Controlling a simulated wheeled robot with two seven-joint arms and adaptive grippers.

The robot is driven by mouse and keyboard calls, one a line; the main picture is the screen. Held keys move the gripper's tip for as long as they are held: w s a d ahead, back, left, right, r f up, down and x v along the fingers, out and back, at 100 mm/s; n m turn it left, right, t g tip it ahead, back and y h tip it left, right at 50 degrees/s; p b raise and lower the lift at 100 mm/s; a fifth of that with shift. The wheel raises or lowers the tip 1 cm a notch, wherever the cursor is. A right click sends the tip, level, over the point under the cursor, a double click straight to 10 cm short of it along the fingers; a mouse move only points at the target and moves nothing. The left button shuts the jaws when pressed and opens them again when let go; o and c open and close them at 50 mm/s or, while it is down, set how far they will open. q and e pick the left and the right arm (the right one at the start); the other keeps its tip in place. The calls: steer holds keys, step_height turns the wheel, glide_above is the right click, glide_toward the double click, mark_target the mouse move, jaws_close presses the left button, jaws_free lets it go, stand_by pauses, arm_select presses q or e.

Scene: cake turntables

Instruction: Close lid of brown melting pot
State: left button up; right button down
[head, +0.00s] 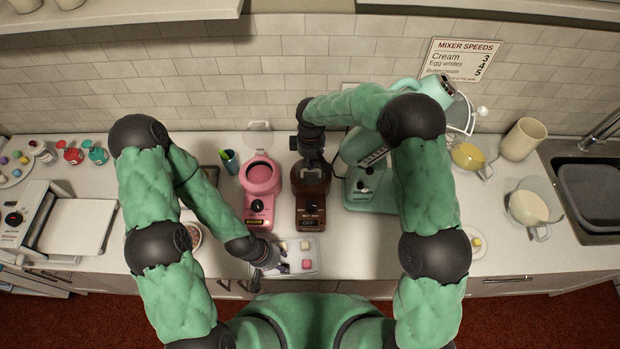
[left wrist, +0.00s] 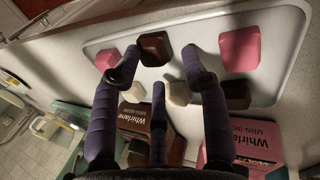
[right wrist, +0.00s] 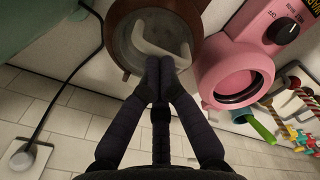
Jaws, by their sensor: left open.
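The brown melting pot (head: 311,212) stands on the counter in the middle, with its dial and display facing me. In the right wrist view its round brown rim (right wrist: 113,38) surrounds a pale disc with a white curved piece (right wrist: 158,48), which looks like the lid's handle. I cannot tell whether the lid lies fully flat. My right gripper (right wrist: 160,66) has its fingertips together at the rear edge of the pot, close to the white piece; contact is unclear. My left gripper (head: 272,264) is open, low over a tray (left wrist: 285,60) of coloured blocks, and appears empty.
A green mixer (head: 368,185) stands close on the right. A green cup of tools (head: 230,161) and a sink (head: 588,195) lie farther out.

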arm_select(q)
steer(key=shift+f, duration=0.35)
arm_select(e)
steer(key=shift+s+f, duration=0.15)
steer(key=shift+f, duration=0.15)
arm_select(q)
steer(key=shift+r, duration=0.15)
arm_select(e)
steer(key=shift+d+r, duration=0.1)
steer(key=shift+r, duration=0.15)
arm_select(q)
steer(key=shift+w+a+r+p, duration=0.1)
steer(key=shift+r+p, duration=0.35)
steer(key=shift+p, duration=0.1)
arm_select(e)
steer(key=shift+r, duration=0.95)
arm_select(q)
steer(key=shift+r+p, duration=0.9)
steer(key=shift+r, duration=0.05)
arm_select(e)
steer(key=shift+r, duration=1.9)
